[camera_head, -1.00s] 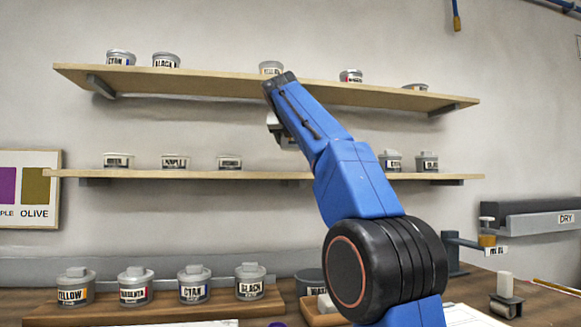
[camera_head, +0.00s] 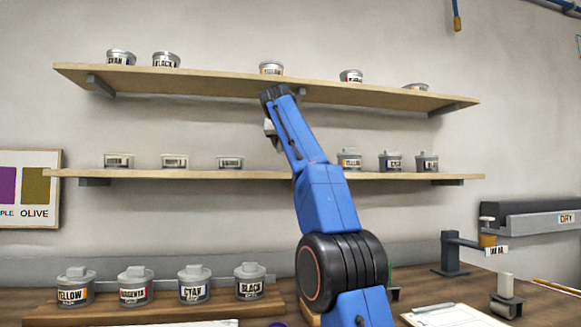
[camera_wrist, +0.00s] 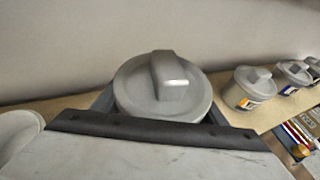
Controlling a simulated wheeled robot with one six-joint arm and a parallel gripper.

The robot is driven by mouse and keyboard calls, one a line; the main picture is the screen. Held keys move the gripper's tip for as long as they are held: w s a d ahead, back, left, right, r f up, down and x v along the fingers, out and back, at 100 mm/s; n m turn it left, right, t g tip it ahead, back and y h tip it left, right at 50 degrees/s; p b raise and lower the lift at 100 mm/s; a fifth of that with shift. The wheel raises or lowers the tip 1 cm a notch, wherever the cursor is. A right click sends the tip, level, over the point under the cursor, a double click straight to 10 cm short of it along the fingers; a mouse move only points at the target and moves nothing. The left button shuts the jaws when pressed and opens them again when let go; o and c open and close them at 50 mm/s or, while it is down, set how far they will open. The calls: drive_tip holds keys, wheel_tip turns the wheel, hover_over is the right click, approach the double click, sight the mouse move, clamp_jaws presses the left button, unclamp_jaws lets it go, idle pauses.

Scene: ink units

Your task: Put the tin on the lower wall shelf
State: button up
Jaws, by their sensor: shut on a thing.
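My gripper (camera_wrist: 165,112) is shut on a tin (camera_wrist: 138,88) with a round grey lid and a block-shaped knob, seen from above in the wrist view. In the head view my arm hides the held tin and most of the gripper. The lower wall shelf (camera_head: 130,173) is a pale wooden board. The held tin is in front of the wall at the gap between the shelf's left and right tins. The shelf also shows in the wrist view (camera_wrist: 72,101). I cannot tell whether the tin touches the board.
On the lower shelf, several tins stand left and right of the gap; a right-hand tin (camera_wrist: 246,90) and a lid at left (camera_wrist: 18,128) flank the held one. The upper shelf (camera_head: 215,80) with tins is above. Labelled tins (camera_head: 193,285) stand on the bench.

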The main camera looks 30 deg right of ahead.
drive_tip(key=shift+s, duration=0.15)
drive_tip(key=shift+f, duration=3)
drive_tip(key=shift+w+f, duration=0.25)
drive_tip(key=shift+f, duration=0.05)
drive_tip(key=o, duration=1.5)
drive_tip(key=shift+f, duration=0.15)
drive_tip(key=shift+c, duration=0.2)
